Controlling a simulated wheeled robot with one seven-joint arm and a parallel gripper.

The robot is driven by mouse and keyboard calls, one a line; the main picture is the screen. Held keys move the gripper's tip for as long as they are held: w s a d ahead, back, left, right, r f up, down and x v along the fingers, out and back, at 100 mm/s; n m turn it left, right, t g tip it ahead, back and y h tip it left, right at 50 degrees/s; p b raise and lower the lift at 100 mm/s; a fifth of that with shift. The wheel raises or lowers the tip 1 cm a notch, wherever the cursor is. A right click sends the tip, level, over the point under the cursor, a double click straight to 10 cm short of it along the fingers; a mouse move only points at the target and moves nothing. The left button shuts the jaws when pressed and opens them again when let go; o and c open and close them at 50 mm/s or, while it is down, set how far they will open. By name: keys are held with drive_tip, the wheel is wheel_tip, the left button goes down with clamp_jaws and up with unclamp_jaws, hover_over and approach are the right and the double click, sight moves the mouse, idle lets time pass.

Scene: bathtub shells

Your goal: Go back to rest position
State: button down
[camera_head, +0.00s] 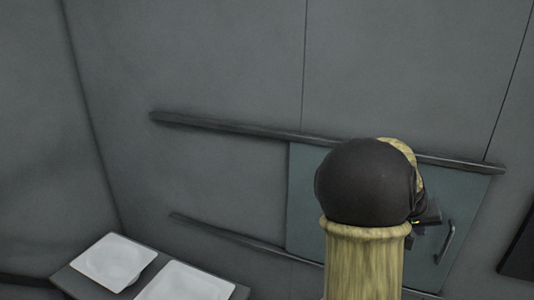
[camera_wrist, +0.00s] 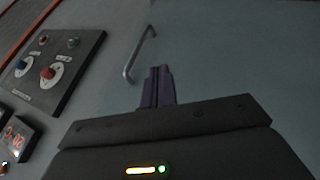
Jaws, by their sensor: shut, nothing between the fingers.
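My gripper (camera_wrist: 160,72) shows in the wrist view with its two dark fingers pressed together and nothing between them. In the head view my arm hides most of the gripper; a dark part of it shows beside the arm's right side. A teal sliding panel (camera_head: 305,205) is set between two dark rails on the wall. Its metal handle (camera_head: 446,243) is just right of my gripper. In the wrist view the handle (camera_wrist: 138,52) stands beyond the fingertips and a little to their left, apart from them.
An upper rail (camera_head: 230,126) and a lower rail (camera_head: 225,235) run along the grey wall. Two white basins, one left (camera_head: 113,262) and one right (camera_head: 185,283), sit at lower left. A control box (camera_wrist: 55,70) with red and blue knobs and a red-digit display (camera_wrist: 15,133) show at wrist-view left.

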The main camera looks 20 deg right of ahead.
drive_tip(key=w+a+f+n+t+y, duration=0.1)
drive_tip(key=w+a+f+y, duration=0.15)
drive_tip(key=a, duration=0.65)
drive_tip(key=w+a+f+n+t+y, duration=0.15)
drive_tip(key=a+f, duration=0.25)
drive_tip(key=a, duration=0.5)
drive_tip(key=s+a+f+n+y, duration=0.1)
drive_tip(key=s+a+f+n, duration=0.1)
drive_tip(key=a, duration=0.9)
drive_tip(key=s+a+f+n+g+y, duration=0.1)
drive_tip(key=s+a, duration=0.4)
drive_tip(key=a, duration=0.6)
drive_tip(key=shift+f+n+y, duration=0.35)
drive_tip(key=shift+n+y, duration=0.35)
drive_tip(key=shift+n, duration=0.15)
drive_tip(key=shift+d, duration=0.1)
